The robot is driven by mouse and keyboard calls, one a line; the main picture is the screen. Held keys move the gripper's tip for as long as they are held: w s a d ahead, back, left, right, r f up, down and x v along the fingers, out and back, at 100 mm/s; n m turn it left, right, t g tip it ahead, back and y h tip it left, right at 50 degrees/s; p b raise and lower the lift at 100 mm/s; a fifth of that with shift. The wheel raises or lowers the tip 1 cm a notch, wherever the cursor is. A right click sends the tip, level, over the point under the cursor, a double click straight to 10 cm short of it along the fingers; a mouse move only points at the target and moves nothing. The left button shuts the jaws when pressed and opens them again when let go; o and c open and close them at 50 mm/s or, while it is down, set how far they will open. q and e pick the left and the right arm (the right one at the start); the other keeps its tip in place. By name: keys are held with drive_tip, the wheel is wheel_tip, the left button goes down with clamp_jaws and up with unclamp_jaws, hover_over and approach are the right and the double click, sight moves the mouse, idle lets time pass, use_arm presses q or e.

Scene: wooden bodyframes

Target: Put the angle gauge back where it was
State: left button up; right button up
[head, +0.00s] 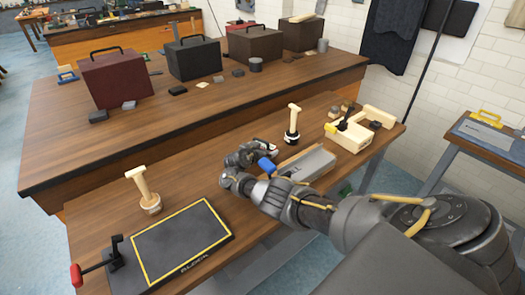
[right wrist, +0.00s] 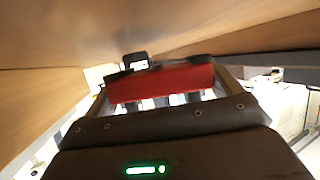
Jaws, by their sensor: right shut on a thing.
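My right gripper (head: 247,165) comes in from the right over the front bench, beside a grey box-like block (head: 308,165). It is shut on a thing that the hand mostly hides. A small blue piece (head: 266,165) shows at the hand; it may be part of the angle gauge, but I cannot make out its shape. The right wrist view shows a red shape (right wrist: 165,82) ahead of the hand, with a dark handle-like part above it; the held thing is not clear there. My left gripper is not in view.
A black board with a yellow outline (head: 180,243) lies at the bench's front left, near a wooden-handled tool (head: 143,188). Another such tool (head: 292,125) stands behind the block. A pale wooden tray (head: 349,137) sits at the right. Cases, including a maroon one (head: 115,78), stand on the rear bench.

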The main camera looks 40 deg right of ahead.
drive_tip(key=o, duration=0.9)
drive_tip(key=shift+s+a+f, duration=0.15)
drive_tip(key=shift+s+f, duration=0.1)
drive_tip(key=shift+f, duration=0.4)
drive_tip(key=shift+o, duration=0.2)
drive_tip(key=shift+r, duration=0.25)
drive_tip(key=a+r+p, duration=0.1)
drive_tip(key=a+p, duration=0.1)
drive_tip(key=shift+s+a+r+p, duration=0.15)
drive_tip(key=shift+a+r+p, duration=0.05)
drive_tip(key=shift+r+p, duration=0.2)
drive_tip(key=v, duration=0.2)
drive_tip(key=p+v, duration=0.1)
drive_tip(key=v, duration=0.2)
drive_tip(key=p+v, duration=0.1)
drive_tip(key=v, duration=0.2)
drive_tip(key=shift+d+r, duration=0.1)
drive_tip(key=shift+r, duration=0.15)
drive_tip(key=shift+s+a+r+p, duration=0.15)
drive_tip(key=shift+s+a+p, duration=0.2)
drive_tip(key=shift+a, duration=0.1)
drive_tip(key=shift+w+d, duration=0.1)
